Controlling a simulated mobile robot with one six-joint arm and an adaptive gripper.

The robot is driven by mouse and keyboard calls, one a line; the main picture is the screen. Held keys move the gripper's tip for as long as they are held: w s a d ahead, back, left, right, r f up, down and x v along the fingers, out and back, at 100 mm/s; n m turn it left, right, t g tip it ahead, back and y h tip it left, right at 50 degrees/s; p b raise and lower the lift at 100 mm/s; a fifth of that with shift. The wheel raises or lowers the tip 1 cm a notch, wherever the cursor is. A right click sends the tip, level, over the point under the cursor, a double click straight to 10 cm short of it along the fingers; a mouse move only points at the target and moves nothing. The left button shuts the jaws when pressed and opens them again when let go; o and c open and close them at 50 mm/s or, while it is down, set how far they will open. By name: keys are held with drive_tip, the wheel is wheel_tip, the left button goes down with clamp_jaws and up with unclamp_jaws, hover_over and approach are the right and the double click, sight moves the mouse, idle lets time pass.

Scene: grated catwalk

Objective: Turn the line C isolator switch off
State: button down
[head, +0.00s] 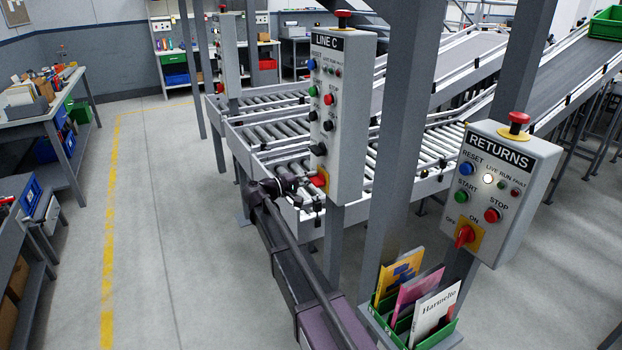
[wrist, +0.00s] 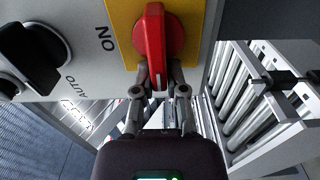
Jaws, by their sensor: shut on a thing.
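The LINE C box (head: 342,130) is a grey post-mounted panel. Its red isolator switch (head: 320,181) sits on a yellow plate (head: 325,174) low on the front. In the wrist view the red handle (wrist: 158,35) stands upright in the picture on the yellow plate (wrist: 195,30), with the word ON printed left of the plate. My gripper (wrist: 160,76) is shut on the handle's lower end, one finger on each side. In the head view my gripper (head: 307,187) reaches the switch from the left and partly hides it.
A RETURNS box (head: 497,190) with a similar red switch (head: 465,235) stands at right. Below it a green rack (head: 447,331) holds books. Roller conveyors (head: 290,130) lie behind the LINE C box. The floor (head: 175,230) at left is clear.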

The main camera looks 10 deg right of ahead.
drive_tip(key=shift+s+d+f, duration=0.2)
drive_tip(key=shift+s+d, duration=0.05)
drive_tip(key=shift+s, duration=0.15)
drive_tip(key=shift+g, duration=0.3)
drive_tip(key=c, duration=0.7)
unclamp_jaws()
drive_tip(key=shift+c, duration=0.2)
drive_tip(key=shift+o, duration=0.3)
drive_tip(key=shift+w+r, duration=0.1)
drive_tip(key=shift+r, duration=0.05)
drive_tip(key=shift+a, duration=0.75)
drive_tip(key=v, duration=1)
drive_tip(key=shift+s+a, duration=0.2)
drive_tip(key=shift+s, duration=0.25)
